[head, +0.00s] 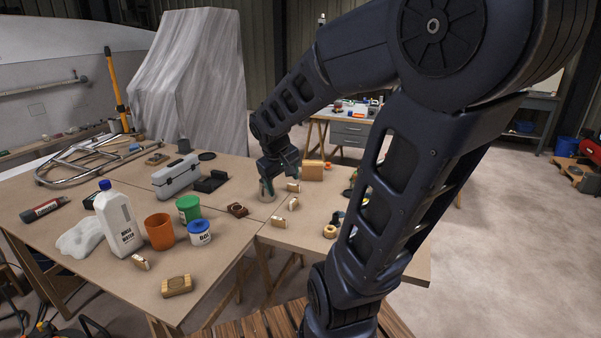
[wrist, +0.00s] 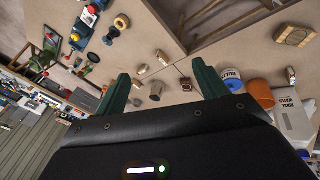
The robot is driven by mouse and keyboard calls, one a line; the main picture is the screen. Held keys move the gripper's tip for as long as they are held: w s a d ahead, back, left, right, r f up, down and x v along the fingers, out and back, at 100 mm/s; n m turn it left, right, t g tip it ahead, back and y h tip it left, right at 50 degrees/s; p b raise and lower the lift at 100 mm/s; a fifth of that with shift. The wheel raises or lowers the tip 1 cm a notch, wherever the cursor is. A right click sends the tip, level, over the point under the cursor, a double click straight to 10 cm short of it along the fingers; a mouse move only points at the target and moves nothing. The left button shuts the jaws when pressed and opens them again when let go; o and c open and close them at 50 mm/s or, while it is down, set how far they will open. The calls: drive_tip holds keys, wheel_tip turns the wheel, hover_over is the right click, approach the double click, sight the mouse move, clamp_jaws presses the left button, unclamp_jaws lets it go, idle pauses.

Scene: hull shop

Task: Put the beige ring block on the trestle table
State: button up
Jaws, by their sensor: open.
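A joined brown tabletop (head: 380,262) extends to the right; both have wooden trestle-like legs, and I cannot tell which is the named table. My gripper (head: 277,174) is open and empty above the far middle of the tops, near a grey metal cup (head: 267,193), well away from the block. Its green fingers (wrist: 162,86) stand apart in the wrist view.
A white bottle (head: 119,225), an orange cup (head: 159,231), a blue-lidded jar (head: 200,236) and a small wooden block (head: 141,262) stand around the ring block's left and back. A dark brown ring block (head: 237,209) and several small blocks lie in the middle. My arm hides part of the right tabletop.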

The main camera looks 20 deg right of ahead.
drive_tip(key=s+d+r+m+t+y, duration=0.1)
drive_tip(key=s+d+r+m+y, duration=0.1)
drive_tip(key=s+r, duration=0.4)
drive_tip(key=s+m, duration=0.1)
drive_tip(key=s, duration=0.1)
drive_tip(key=shift+s+y, duration=0.3)
drive_tip(key=shift+r, duration=0.1)
idle(0.9)
